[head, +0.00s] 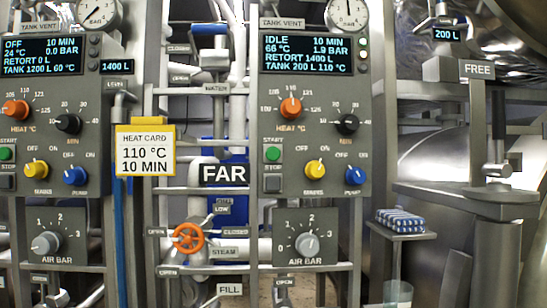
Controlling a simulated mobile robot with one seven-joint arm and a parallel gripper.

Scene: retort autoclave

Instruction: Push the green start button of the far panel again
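The right-hand panel (315,130) has a black "FAR" sign (224,174) at its left edge. Its round green start button (272,154) shows unobstructed at the panel's left side, under a START label. The panel's display (307,55) reads IDLE, 10 MIN, 66 °C, about 1.8 BAR, RETORT 1400 L, TANK 200 L 110 °C. My gripper is not in view.
A second panel (50,130) at left displays OFF and has its own green button (5,154). A yellow-edged heat card (145,150) reads 110 °C, 10 MIN. An orange handwheel (188,239) and pipes lie between panels. A small shelf with blue-white packs (399,221) stands right.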

